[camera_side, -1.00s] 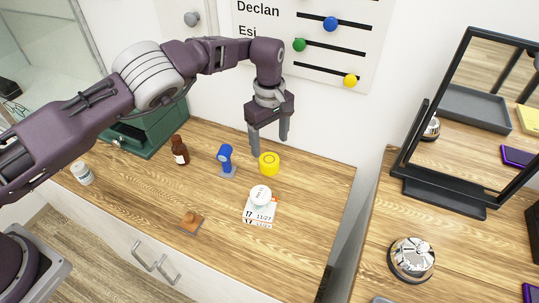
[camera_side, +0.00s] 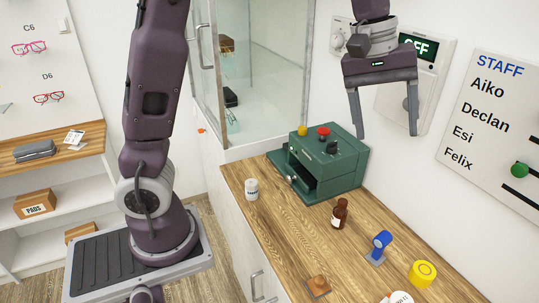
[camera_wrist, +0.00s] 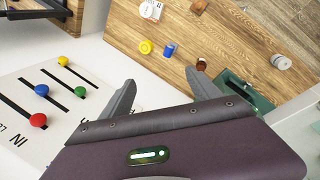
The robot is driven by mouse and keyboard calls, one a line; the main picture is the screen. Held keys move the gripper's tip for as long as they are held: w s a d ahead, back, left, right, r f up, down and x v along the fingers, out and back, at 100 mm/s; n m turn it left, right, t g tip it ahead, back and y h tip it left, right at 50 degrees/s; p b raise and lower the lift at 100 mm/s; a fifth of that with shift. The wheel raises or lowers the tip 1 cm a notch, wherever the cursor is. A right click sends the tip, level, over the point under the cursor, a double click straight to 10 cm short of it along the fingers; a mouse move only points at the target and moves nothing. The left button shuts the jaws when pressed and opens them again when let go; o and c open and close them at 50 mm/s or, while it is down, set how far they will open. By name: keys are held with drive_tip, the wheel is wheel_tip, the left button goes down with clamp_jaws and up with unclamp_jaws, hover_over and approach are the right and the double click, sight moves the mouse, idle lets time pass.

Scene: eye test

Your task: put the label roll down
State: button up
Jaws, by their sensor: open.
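The label roll, which I take to be the yellow roll with a ring on its top (camera_side: 423,273), stands on the wooden counter (camera_side: 265,225) at the lower right of the side view. It also shows in the wrist view (camera_wrist: 146,47). My gripper (camera_side: 385,135) is open and empty, its fingers pointing down, high above the counter and well apart from the roll. In the wrist view my two fingers (camera_wrist: 160,77) are spread with nothing between them.
A blue item on a stand (camera_side: 380,246) is left of the roll. A brown bottle (camera_side: 339,214), a white jar (camera_side: 252,189), a wooden piece (camera_side: 318,285) and a green box (camera_side: 330,165) share the counter. A white round item (camera_side: 398,297) is cut off at the bottom edge.

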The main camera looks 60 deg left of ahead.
drive_tip(key=s+a+r+m+t, duration=0.1)
drive_tip(key=s+m, duration=0.1)
drive_tip(key=s, duration=0.5)
drive_tip(key=s+a+r+m+t, duration=0.1)
drive_tip(key=s+r+m, duration=0.1)
drive_tip(key=s, duration=0.5)
drive_tip(key=s+a+f+m+t+y, duration=0.1)
drive_tip(key=s+f+m, duration=0.3)
drive_tip(key=s, duration=0.7)
drive_tip(key=shift+s+a+f+m+y, duration=0.2)
drive_tip(key=shift+a+f+m+y, duration=0.2)
drive_tip(key=shift+a+f+y, duration=0.3)
